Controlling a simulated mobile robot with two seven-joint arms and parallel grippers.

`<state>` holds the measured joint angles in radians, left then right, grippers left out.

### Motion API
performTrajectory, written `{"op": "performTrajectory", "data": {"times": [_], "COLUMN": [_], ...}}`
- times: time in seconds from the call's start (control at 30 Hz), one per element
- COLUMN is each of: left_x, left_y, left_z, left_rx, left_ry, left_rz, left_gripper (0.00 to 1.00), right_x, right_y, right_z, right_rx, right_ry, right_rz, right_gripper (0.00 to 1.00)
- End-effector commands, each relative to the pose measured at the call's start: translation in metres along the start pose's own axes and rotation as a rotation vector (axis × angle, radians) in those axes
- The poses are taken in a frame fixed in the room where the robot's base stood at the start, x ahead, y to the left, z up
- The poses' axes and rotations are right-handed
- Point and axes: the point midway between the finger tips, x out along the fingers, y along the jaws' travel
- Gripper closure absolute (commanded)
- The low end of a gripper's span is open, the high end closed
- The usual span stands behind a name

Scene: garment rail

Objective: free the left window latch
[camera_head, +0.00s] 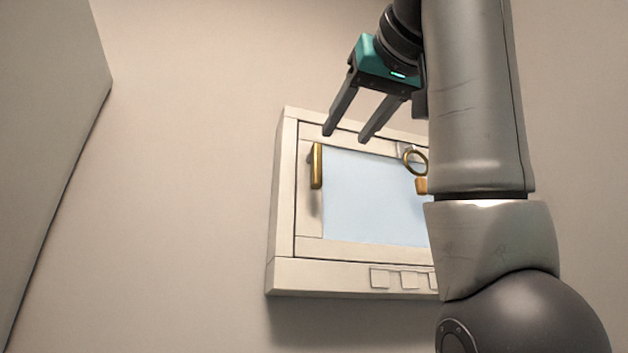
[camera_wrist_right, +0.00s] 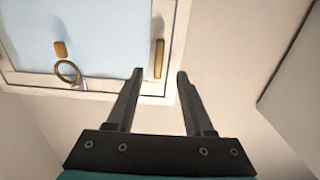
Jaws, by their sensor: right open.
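The window (camera_head: 375,197) is a pale framed panel with light blue glass on the wall. The left latch (camera_head: 317,166) is an upright brass bar on the left side of its frame. In the right wrist view, the bar (camera_wrist_right: 159,58) appears between and beyond the fingertips. My right gripper (camera_head: 346,136) is open and empty, above the bar and a little to its right in the head view. In the right wrist view the gripper (camera_wrist_right: 160,73) does not clasp the bar. My left gripper is not in view.
A brass ring (camera_head: 415,161) hangs at the window's upper right, with a small brass block (camera_head: 421,186) below it, partly behind my right arm. Pale square tabs (camera_head: 380,279) line the bottom sill. A grey panel (camera_head: 40,120) stands far left. The wall between is clear.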

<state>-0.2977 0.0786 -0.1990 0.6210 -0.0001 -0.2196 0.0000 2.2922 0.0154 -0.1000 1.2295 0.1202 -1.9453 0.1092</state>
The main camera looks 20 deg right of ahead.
Motion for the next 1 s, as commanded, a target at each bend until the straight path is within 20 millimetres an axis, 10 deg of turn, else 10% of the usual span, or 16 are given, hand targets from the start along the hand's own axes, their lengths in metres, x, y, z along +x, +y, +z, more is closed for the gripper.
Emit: {"op": "performTrajectory", "data": {"times": [0.7, 1.0], "left_x": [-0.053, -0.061], "left_y": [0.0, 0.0], "left_z": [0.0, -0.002], "left_rx": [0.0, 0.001], "left_ry": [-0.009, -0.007], "left_rz": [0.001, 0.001], "left_gripper": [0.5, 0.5], "right_x": [0.128, 0.15], "right_y": [0.0, 0.0], "right_z": [-0.003, -0.001], "right_rx": [0.0, 0.0], "right_ry": [-0.003, 0.001], "right_rz": [0.001, 0.001], "right_gripper": [0.47, 0.47]}}
